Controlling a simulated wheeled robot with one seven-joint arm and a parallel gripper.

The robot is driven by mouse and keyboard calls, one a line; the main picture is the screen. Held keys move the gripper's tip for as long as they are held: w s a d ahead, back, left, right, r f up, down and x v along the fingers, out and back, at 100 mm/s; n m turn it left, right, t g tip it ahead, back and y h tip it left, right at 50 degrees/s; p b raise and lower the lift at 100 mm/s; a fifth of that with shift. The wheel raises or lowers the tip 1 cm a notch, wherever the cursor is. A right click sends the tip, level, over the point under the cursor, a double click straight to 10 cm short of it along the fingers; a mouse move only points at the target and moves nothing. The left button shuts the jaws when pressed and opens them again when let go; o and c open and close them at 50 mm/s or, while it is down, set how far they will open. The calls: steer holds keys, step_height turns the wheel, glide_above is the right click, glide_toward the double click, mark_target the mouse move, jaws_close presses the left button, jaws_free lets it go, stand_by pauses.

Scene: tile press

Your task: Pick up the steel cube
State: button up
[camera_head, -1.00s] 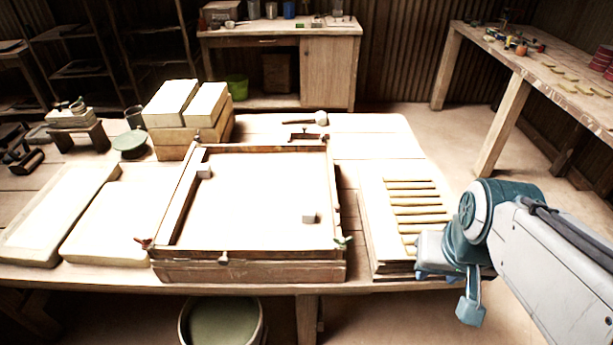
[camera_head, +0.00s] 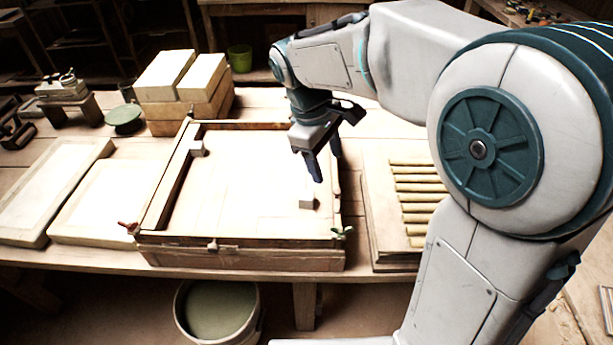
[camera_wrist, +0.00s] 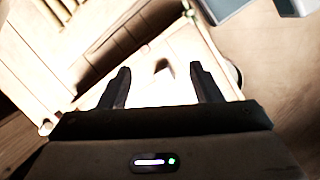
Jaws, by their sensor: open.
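Two small pale grey cubes sit inside the shallow wooden press frame (camera_head: 240,240). One cube (camera_head: 306,201) is toward the front right of its bed; the other cube (camera_head: 197,148) is at the back left, by the frame's left side. I cannot tell by colour which is steel. My gripper (camera_head: 326,168) is open and empty, tilted downward over the right part of the frame, above and behind the front-right cube. In the wrist view the open fingers (camera_wrist: 160,70) point at the bright bed; a small grey patch shows between them, too washed out to name.
A slatted board (camera_head: 378,215) lies right of the frame, and pale slabs (camera_head: 105,205) lie to its left. Stacked blocks (camera_head: 180,90) and a green dish (camera_head: 124,118) stand behind left. A bucket (camera_head: 218,310) is below the table's front edge.

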steer(key=w+a+f+n+h, duration=0.2)
steer(key=w+a+f+n, duration=0.25)
steer(key=a, duration=0.35)
steer(key=b, duration=0.1)
glide_toward(306, 194)
steer(key=shift+n+g, duration=0.3)
steer(key=shift+n, duration=0.15)
steer(key=x, duration=0.5)
steer(key=shift+w+d, duration=0.1)
steer(key=shift+d, duration=0.2)
steer(key=x, duration=0.5)
steer(key=shift+w+a+f, duration=0.1)
steer(key=shift+a, duration=0.15)
jaws_close()
